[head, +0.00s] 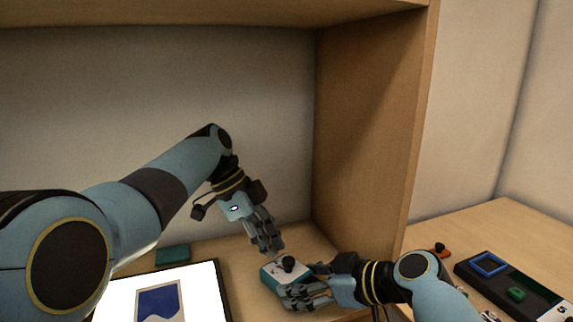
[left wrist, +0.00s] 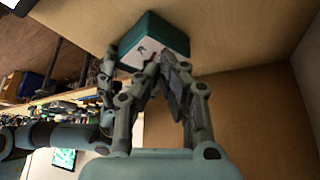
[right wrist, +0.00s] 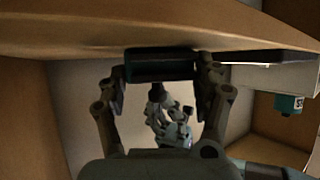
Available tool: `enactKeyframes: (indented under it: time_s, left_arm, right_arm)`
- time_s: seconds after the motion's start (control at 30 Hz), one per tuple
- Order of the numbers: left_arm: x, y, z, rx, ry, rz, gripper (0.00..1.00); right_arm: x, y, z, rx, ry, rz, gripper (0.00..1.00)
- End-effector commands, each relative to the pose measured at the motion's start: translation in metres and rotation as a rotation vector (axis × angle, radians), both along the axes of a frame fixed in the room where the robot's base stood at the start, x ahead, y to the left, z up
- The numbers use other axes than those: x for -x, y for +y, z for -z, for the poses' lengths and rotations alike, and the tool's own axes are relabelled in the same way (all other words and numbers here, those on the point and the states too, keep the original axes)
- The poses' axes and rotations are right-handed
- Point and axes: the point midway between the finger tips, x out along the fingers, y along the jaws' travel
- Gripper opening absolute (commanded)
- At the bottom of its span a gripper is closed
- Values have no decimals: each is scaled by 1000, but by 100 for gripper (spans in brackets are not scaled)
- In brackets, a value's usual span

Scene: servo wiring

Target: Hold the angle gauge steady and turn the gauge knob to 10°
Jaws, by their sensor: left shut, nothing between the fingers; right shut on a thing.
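The angle gauge (head: 275,272), a teal box with a white face, sits on the desk in the head view. Its black knob (head: 289,262) stands up from the face. My right gripper (head: 306,281) is shut on the gauge's body. The right wrist view shows the dark gauge (right wrist: 160,65) between its fingers. My left gripper (head: 273,247) is shut and empty, with its fingertips just above and behind the knob. In the left wrist view its fingertips (left wrist: 164,64) are close to the gauge's face (left wrist: 140,53); they hide the knob, so contact cannot be told.
A white panel with a blue picture (head: 203,286) lies left of the gauge, with a teal block (head: 172,255) behind it. A wooden side wall (head: 370,130) rises to the right. Beyond it, a black tray (head: 535,302) and an orange part (head: 438,250) lie on the desk.

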Motion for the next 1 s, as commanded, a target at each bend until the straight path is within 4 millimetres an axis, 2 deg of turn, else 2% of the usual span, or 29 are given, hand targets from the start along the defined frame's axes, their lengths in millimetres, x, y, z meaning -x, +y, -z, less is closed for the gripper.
enactKeyframes:
  time_s: [0.2,0.4,0.77,1.0]
  left_arm:
    - [0,0,-29,0,-3,1,0]
    - [0,0,-50,0,-1,0,0]
    - [1,0,-53,0,0,0,0]
    - [23,-2,-60,2,-1,2,0]
  right_arm:
    - [0,0,0,1,1,0,50]
    - [0,0,0,1,1,0,50]
    - [0,0,0,1,1,0,50]
    - [0,0,0,1,1,0,50]
